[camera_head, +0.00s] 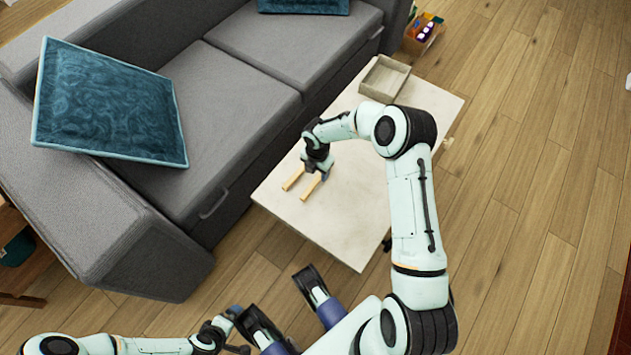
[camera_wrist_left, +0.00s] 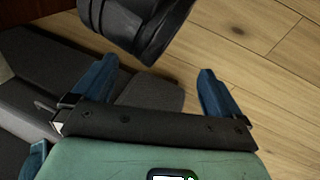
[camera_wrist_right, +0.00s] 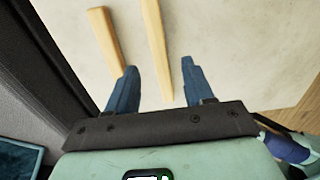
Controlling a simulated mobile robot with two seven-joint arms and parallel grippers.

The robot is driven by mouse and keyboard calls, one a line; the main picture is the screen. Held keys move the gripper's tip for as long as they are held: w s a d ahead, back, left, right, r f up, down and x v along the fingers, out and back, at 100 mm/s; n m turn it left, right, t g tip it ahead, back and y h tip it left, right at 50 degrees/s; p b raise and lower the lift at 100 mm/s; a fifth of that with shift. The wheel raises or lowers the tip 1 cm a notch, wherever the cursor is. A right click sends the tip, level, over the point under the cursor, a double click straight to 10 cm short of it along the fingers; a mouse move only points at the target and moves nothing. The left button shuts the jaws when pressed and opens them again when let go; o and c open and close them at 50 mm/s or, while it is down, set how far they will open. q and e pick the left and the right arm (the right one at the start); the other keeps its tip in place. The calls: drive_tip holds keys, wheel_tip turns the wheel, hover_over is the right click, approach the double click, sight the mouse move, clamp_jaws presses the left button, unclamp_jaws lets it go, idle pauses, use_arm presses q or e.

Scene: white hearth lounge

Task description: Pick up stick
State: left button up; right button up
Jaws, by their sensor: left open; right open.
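Two light wooden sticks lie on the pale low table. The left stick (camera_head: 293,178) and the right stick (camera_head: 311,187) are side by side. My right gripper (camera_head: 319,168) is open and low over the table at the sticks. In the right wrist view, the right stick (camera_wrist_right: 156,45) runs between the open fingers (camera_wrist_right: 159,68), with no visible grip on it. The left stick (camera_wrist_right: 105,38) ends near the left fingertip; I cannot tell if they touch. My left gripper (camera_wrist_left: 153,75) is open and empty, away from the table.
The table (camera_head: 340,225) has clear room in front of the sticks. An open tray (camera_head: 384,79) stands at its far end. A grey sofa (camera_head: 215,110) with a teal cushion (camera_head: 110,105) borders it on the left. A box of colourful items (camera_head: 424,33) is on the wooden floor beyond.

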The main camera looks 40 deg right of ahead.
sight(317, 179)
wheel_tip(317, 179, down, 5)
drive_tip(key=shift+r+b, duration=0.15)
drive_tip(key=shift+b, duration=0.5)
use_arm(q)
drive_tip(key=shift+w+a+f+t, duration=0.15)
drive_tip(key=shift+w+a+f, duration=0.2)
drive_tip(key=shift+w, duration=0.2)
drive_tip(key=shift+w+a+f+t, duration=0.15)
drive_tip(key=shift+w+a+f, duration=0.1)
drive_tip(key=shift+w+f, duration=0.25)
use_arm(e)
drive_tip(key=shift+r, duration=0.1)
clamp_jaws()
use_arm(q)
drive_tip(key=shift+r, duration=0.15)
